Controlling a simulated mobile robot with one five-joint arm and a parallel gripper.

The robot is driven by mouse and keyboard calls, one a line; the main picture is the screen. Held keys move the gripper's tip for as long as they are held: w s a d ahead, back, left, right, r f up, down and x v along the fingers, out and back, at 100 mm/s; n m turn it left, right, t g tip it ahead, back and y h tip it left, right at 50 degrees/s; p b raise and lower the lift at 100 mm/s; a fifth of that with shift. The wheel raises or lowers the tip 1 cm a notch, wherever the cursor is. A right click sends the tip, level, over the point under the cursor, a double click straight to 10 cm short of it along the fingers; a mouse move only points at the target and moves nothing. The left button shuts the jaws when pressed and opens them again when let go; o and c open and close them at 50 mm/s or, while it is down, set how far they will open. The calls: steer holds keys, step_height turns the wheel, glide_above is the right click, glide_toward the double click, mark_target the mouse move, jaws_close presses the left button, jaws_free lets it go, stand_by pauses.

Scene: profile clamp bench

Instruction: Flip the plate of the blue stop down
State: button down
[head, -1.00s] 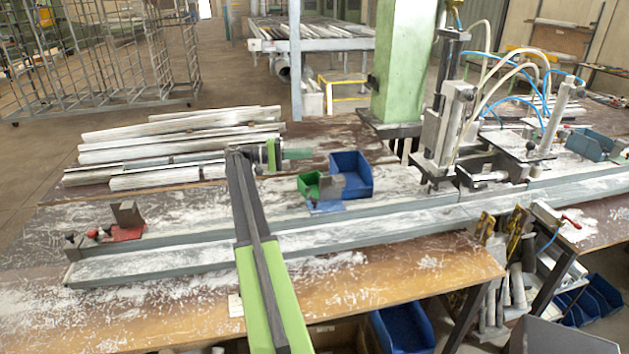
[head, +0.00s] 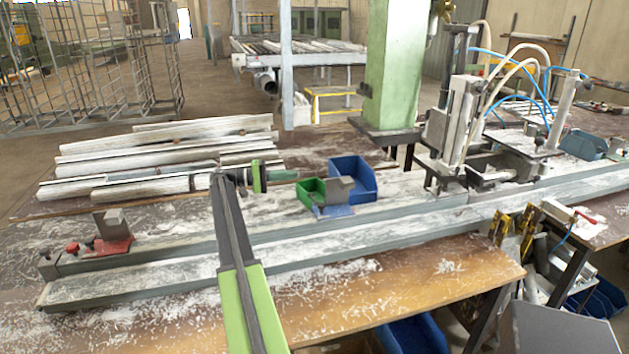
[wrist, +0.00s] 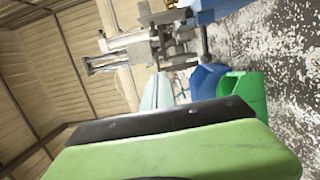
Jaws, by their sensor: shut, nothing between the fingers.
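The blue stop (head: 333,211) sits on the grey profile rail in the middle of the bench. Its grey plate (head: 341,190) stands up from the blue base. My gripper (head: 292,174) is shut and empty. It points right, to the left of the plate and slightly higher in the head view, apart from it. In the wrist view a green and black part of my gripper fills the foreground; I cannot clearly make out the plate there.
A green bin (head: 311,192) and a larger blue bin (head: 362,178) stand directly behind the blue stop. A red stop (head: 113,245) with a raised plate is at the left. White profiles (head: 170,150) lie behind my arm. A clamp machine (head: 455,130) stands right.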

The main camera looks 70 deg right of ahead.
mark_target(338, 192)
steer(key=s+d, duration=0.2)
steer(key=s, duration=0.9)
steer(key=shift+s, duration=0.3)
steer(key=shift+d, duration=0.1)
